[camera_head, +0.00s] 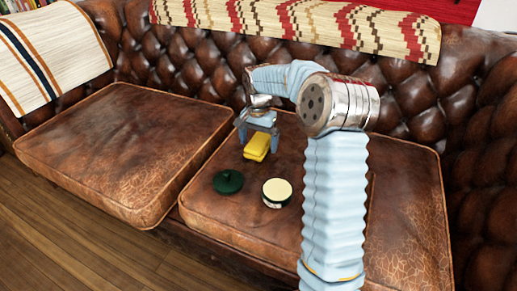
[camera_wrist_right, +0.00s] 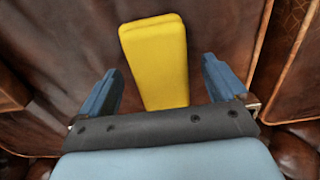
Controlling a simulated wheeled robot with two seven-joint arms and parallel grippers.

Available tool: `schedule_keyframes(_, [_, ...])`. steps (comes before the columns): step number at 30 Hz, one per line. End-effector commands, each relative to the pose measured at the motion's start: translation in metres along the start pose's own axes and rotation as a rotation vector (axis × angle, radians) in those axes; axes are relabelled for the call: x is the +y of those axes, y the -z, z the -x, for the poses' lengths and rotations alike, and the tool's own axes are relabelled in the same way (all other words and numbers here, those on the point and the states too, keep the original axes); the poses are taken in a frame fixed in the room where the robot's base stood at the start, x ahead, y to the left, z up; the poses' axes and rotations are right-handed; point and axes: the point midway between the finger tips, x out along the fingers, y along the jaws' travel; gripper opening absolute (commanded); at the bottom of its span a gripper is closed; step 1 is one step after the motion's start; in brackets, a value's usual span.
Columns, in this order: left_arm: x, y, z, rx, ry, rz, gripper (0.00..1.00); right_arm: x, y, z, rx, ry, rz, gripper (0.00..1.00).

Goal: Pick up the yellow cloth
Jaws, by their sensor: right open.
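The yellow cloth (camera_head: 257,147) is a small folded block on the right-hand seat cushion of the brown leather sofa. My right gripper (camera_head: 259,138) is over its far end, fingers pointing down. In the right wrist view the cloth (camera_wrist_right: 156,60) lies ahead of and between the two spread blue fingers (camera_wrist_right: 162,88), with a gap on each side. The right gripper is open and holds nothing. The cloth's near end in that view is partly hidden by the gripper's dark palm. My left gripper is not in view.
A dark green lidded object (camera_head: 228,182) and a round cream-topped tin (camera_head: 277,192) sit on the cushion in front of the cloth. The tufted backrest (camera_head: 190,60) rises behind. The left seat cushion (camera_head: 120,145) is bare. A striped blanket (camera_head: 40,55) hangs at the left.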

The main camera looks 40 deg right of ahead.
Motion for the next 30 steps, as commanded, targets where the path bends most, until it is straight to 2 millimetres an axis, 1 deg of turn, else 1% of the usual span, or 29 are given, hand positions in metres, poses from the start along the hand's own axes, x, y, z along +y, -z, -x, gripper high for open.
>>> schedule_keyframes(1, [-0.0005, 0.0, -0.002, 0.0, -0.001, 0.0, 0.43, 0.0002, 0.0001, -0.0055, 0.0, 0.0, 0.0, 0.99])
schedule_keyframes(3, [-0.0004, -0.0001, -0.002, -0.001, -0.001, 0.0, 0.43, -0.0001, 0.0002, -0.0077, 0.001, 0.001, 0.0, 0.99])
schedule_keyframes(8, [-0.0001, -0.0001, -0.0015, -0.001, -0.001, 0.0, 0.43, -0.0003, 0.0001, -0.0074, 0.001, 0.001, 0.0, 0.99])
schedule_keyframes(9, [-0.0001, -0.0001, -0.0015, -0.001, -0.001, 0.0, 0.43, -0.0003, 0.0001, -0.0074, 0.001, 0.001, 0.0, 0.97])
schedule_keyframes(14, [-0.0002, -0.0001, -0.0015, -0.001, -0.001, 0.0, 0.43, -0.0003, 0.0001, -0.0072, 0.001, 0.001, 0.0, 0.73])
schedule_keyframes(18, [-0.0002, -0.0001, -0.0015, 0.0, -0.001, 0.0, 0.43, -0.0002, 0.0001, -0.0072, 0.001, 0.001, 0.0, 0.51])
schedule_keyframes(20, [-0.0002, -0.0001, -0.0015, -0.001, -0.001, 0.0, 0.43, -0.0002, 0.0001, -0.0072, 0.0, 0.001, 0.0, 0.44])
schedule_keyframes(26, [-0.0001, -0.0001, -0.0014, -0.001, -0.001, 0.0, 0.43, -0.0003, 0.0001, -0.0069, 0.001, 0.001, 0.0, 0.43])
schedule_keyframes(30, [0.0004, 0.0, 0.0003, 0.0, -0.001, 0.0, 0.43, -0.0004, 0.0002, -0.0011, 0.001, 0.001, 0.0, 0.43])
